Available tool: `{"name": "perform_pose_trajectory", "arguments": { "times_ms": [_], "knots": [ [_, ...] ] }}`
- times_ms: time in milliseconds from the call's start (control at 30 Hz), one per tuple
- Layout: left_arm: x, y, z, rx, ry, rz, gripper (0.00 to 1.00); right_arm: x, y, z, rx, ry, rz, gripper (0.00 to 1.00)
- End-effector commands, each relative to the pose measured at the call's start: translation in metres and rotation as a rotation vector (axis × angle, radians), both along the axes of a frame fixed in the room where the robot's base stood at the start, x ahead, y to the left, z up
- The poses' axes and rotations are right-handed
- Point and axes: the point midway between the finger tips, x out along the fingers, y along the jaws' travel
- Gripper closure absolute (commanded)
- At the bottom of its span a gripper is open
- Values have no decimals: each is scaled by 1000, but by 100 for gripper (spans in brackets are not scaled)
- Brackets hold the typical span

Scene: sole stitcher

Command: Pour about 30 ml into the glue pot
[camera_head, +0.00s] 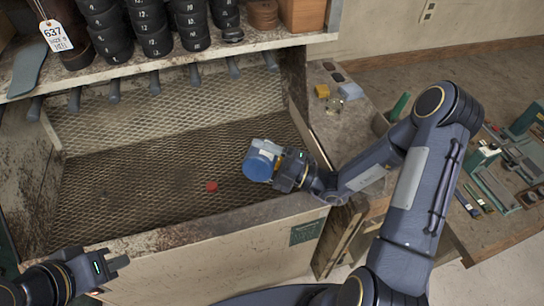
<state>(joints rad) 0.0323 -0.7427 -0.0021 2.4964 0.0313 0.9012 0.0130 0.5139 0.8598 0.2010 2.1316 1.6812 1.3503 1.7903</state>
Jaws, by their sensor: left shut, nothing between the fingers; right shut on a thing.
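My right gripper (284,168) is shut on a blue and whitish container (262,160) with a pale label. The container is tilted, with a round blue face towards the camera, and is held over the mesh-lined bin (130,190). I cannot tell whether that blue face is a lid, a base or its contents. My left gripper (122,262) is shut and empty at the lower left, near the bin's front edge. A small red round piece (212,186) is on the mesh, left of the container. I cannot pick out the glue pot with certainty.
A side ledge right of the bin holds a yellow block (322,91) and a small clear or pale item (351,91). A bench (495,228) with tools stands at the right.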

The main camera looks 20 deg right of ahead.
Motion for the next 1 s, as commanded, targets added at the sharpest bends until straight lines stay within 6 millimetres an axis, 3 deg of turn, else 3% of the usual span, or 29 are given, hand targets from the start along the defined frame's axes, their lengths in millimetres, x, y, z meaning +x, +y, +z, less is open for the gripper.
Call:
{"name": "perform_pose_trajectory", "arguments": {
  "times_ms": [1000],
  "knots": [
    [0, 0, 7, 0, 0, 0, 100, -13, 6, -1, 22, 40, 0, 60]
  ]
}}
